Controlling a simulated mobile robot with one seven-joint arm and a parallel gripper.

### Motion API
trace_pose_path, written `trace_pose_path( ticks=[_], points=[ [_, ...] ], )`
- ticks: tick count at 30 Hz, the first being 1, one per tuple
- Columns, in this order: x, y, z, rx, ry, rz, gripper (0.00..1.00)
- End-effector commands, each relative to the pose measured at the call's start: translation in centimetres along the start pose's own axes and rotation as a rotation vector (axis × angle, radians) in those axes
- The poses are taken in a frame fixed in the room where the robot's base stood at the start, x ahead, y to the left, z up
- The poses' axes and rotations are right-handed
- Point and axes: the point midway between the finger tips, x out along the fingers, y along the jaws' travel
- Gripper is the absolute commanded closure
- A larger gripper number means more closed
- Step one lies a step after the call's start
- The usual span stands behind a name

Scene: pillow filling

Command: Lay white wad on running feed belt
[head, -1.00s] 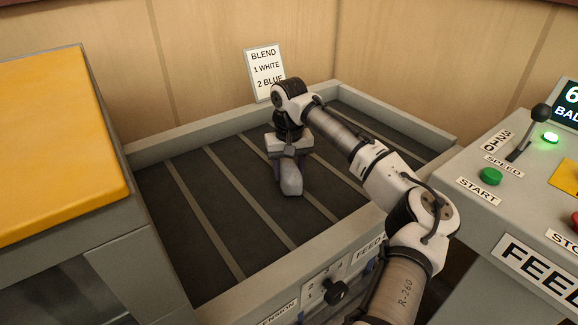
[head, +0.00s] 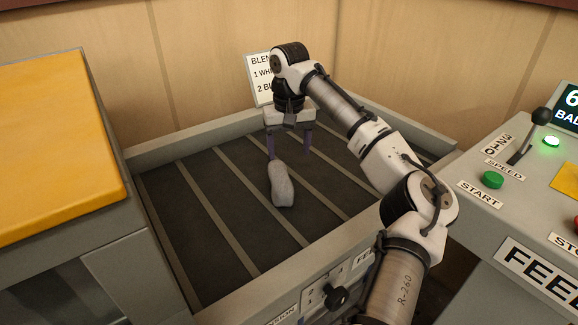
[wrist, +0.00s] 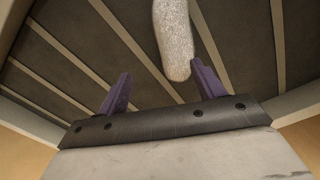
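The wad (head: 282,184), a pale grey-white speckled oblong, lies on the dark feed belt (head: 210,210), near its middle. My gripper (head: 289,156) is open above and just behind the wad, its two purple fingers pointing down and spread apart. In the wrist view the wad (wrist: 174,40) lies beyond the open fingers of my gripper (wrist: 163,82), its near end close to the right finger. I cannot tell whether that finger touches it. Nothing is held between the fingers.
A grey frame wall (head: 190,136) rims the belt. A sign (head: 259,78) stands behind, partly hidden by my arm. A yellow-topped cabinet (head: 60,140) stands left. The control panel at right has a green START button (head: 493,180), a speed lever (head: 541,117) and a lit green lamp (head: 551,141).

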Motion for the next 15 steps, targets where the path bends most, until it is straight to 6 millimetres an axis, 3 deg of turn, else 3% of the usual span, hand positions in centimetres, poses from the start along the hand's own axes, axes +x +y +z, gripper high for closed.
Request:
trace_pose_path(
  ticks=[6,15],
  points=[
    [-3.9,0.0,0.0,0.001,0.001,0.002,0.32],
    [-5.1,0.0,0.0,0.000,-0.001,0.001,0.32]
  ],
)
